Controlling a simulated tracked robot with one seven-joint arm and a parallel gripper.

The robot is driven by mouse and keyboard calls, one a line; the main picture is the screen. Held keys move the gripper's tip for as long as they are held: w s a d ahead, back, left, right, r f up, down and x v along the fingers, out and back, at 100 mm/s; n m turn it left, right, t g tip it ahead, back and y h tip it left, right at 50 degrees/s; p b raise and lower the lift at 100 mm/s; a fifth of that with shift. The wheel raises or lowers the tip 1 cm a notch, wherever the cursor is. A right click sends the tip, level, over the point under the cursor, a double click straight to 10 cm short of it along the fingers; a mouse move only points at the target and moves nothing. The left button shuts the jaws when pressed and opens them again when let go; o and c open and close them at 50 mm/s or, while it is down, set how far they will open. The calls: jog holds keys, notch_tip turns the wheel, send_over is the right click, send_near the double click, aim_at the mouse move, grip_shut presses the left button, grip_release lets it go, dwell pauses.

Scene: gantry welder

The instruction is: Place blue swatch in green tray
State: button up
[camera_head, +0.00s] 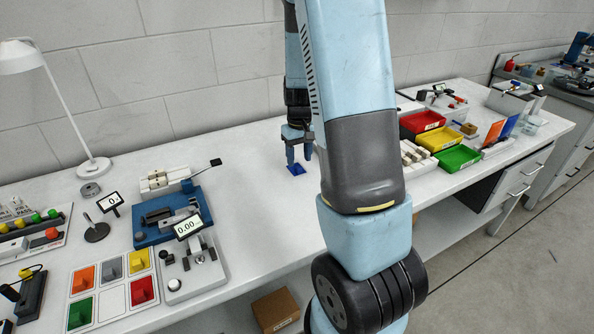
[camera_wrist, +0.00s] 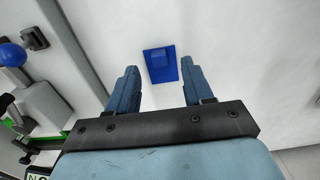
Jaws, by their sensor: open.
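The blue swatch (camera_head: 296,169) lies flat on the white bench near its middle. In the wrist view the blue swatch (camera_wrist: 160,64) is a dark blue square with a small raised block on it, lying just beyond the fingertips and between their lines. My gripper (camera_head: 299,160) is above the swatch, pointing down, with its fingers apart and nothing between them; it also shows in the wrist view (camera_wrist: 157,75). The green tray (camera_head: 458,158) is to the right on the bench, in front of the yellow and red trays. Its visible inside looks empty.
A yellow tray (camera_head: 439,138) and a red tray (camera_head: 422,121) stand behind the green one. A swatch board (camera_head: 112,289), blue vise (camera_head: 170,217) and lamp (camera_head: 95,167) are at left. Bench around the swatch is clear.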

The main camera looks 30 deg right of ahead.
aim_at(299, 168)
jog(key=shift+s+f, duration=0.1)
jog(key=shift+f, duration=1.6)
jog(key=shift+c, duration=0.3)
grip_shut()
